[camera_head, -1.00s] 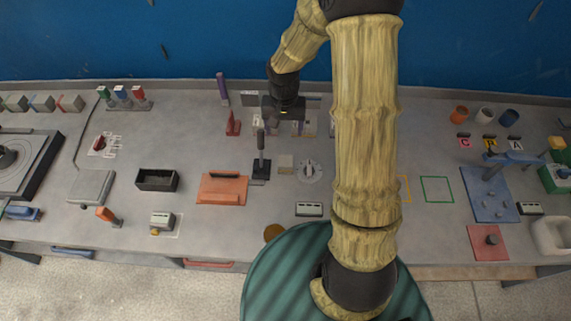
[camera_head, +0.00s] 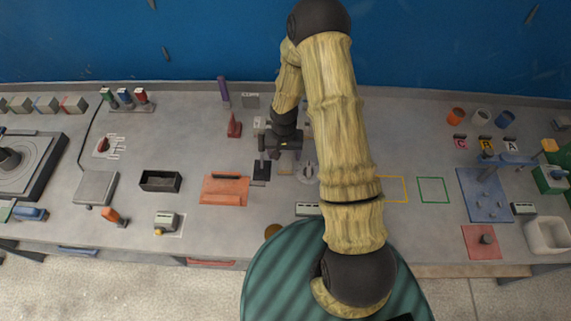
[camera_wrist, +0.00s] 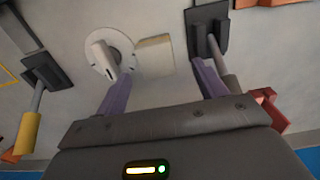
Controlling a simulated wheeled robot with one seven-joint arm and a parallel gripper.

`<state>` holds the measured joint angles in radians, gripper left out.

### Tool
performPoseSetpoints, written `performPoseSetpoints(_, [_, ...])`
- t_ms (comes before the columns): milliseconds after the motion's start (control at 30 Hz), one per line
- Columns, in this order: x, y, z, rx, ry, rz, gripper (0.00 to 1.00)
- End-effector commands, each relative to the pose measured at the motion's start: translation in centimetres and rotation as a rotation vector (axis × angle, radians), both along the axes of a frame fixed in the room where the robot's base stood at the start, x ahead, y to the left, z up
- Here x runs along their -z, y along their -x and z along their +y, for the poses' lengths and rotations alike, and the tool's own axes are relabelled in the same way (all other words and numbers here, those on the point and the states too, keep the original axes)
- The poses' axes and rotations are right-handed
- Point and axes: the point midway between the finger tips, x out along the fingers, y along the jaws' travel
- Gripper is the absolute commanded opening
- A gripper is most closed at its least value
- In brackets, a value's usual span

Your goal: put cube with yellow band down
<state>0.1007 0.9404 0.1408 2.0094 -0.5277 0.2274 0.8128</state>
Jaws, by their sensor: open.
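My gripper (camera_head: 285,152) is above the middle of the bench, and its two purple fingers (camera_wrist: 162,75) are apart in the wrist view. Nothing is clamped between them. A pale beige square block or pad (camera_wrist: 156,55) lies just beyond the fingertips, beside a white round dial (camera_wrist: 108,55). Several grey cubes (camera_head: 42,104) with coloured bands stand at the far left back. I cannot make out a yellow band on any of them.
A black lever (camera_head: 262,168) stands close left of my gripper; its black base (camera_wrist: 207,28) shows in the wrist view. An orange plate (camera_head: 225,190) and black open box (camera_head: 160,181) lie further left. Yellow (camera_head: 392,189) and green (camera_head: 432,190) outlined squares are empty at right.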

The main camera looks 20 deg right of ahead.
Motion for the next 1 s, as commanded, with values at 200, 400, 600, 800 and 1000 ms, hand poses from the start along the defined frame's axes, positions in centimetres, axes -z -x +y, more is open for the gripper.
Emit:
performPoseSetpoints(200, [0.0, 0.0, 0.0, 0.000, 0.000, -0.001, 0.71])
performPoseSetpoints(400, [0.6, 0.1, 0.0, 0.000, 0.000, 0.002, 0.71])
performPoseSetpoints(600, [2.6, 0.5, -0.3, -0.002, 0.000, 0.003, 0.71])
performPoseSetpoints(800, [4.7, 0.4, -0.3, -0.001, 0.001, 0.001, 0.71])
performPoseSetpoints(1000, [5.2, 0.4, -0.4, 0.001, -0.001, -0.001, 0.71])
